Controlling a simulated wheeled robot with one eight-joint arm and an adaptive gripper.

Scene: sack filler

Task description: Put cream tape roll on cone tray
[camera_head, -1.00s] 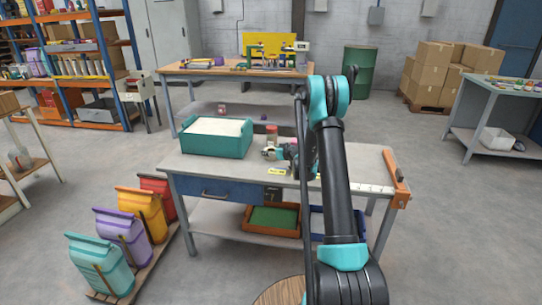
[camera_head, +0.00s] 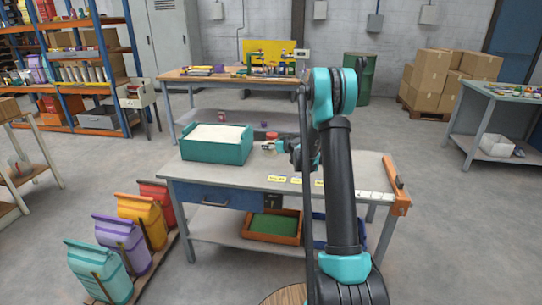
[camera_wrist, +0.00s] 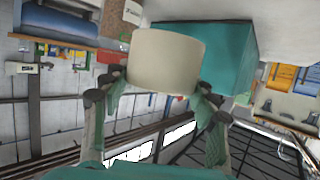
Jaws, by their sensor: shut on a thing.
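A cream tape roll (camera_wrist: 165,58) is between the fingers of my gripper (camera_wrist: 156,88) in the wrist view. My gripper is shut on it and holds it off any surface. In the head view my gripper (camera_head: 303,150) is above the back part of the near workbench, to the right of a teal bin. The roll cannot be made out there. I cannot tell which thing is the cone tray. An orange-brown tray with a green floor (camera_head: 272,220) is on the workbench's lower shelf, and a blue tray (camera_head: 319,233) is beside it, partly behind my arm.
The teal bin (camera_head: 217,151) with white contents stands at the left of the near workbench (camera_head: 240,179); it also shows in the wrist view (camera_wrist: 228,52). Yellow labels (camera_head: 296,181) lie along the front. A red-lidded jar (camera_head: 271,136) stands at the back. Filled sacks (camera_head: 121,240) stand at front left.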

